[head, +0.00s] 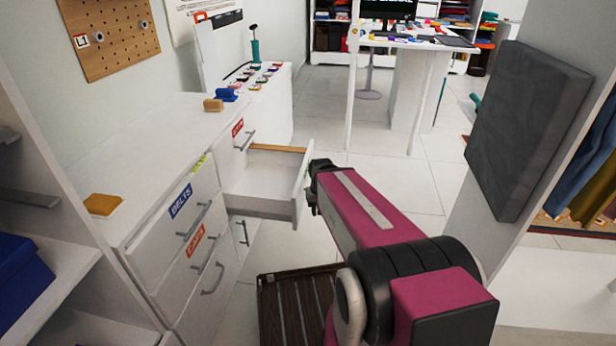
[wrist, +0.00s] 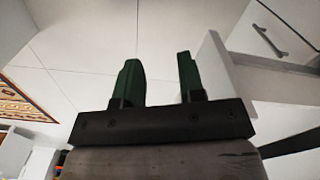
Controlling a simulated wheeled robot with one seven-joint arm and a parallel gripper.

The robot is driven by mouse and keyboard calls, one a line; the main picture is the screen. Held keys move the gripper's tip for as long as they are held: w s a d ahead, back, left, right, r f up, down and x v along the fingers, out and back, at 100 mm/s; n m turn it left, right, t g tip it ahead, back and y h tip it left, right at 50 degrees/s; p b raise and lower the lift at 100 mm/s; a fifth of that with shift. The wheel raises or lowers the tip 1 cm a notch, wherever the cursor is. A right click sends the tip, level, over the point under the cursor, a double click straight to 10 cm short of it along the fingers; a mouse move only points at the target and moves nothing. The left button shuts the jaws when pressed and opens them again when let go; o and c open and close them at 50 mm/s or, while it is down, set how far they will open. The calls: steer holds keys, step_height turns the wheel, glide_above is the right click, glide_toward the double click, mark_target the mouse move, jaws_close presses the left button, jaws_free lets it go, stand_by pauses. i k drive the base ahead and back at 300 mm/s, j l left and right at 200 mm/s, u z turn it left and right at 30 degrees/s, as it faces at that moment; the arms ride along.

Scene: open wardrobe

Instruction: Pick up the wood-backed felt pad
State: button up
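A small tan wood-coloured block (head: 213,105) lies on the white dresser top, beside a blue block; it may be the wood-backed felt pad. A flat orange-tan pad (head: 103,204) with a paler edge lies nearer, at the dresser's left end. I cannot tell for certain which is the felt pad. My gripper (head: 314,188) is beside the open drawer, to the right of and apart from both. In the wrist view its two green fingers (wrist: 159,80) stand apart with nothing between them, over the floor. Neither pad shows in the wrist view.
An open drawer (head: 262,205) juts from the dresser close to my gripper; its front also shows in the wrist view (wrist: 215,65). A blue block (head: 226,94) and several small coloured items lie farther back. A grey panel (head: 525,125) stands right. The dresser's middle top is clear.

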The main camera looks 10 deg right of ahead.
mark_target(210, 105)
steer(key=u, duration=1.95)
steer(key=z, duration=1.2)
steer(key=l+z, duration=0.65)
steer(key=i, duration=0.05)
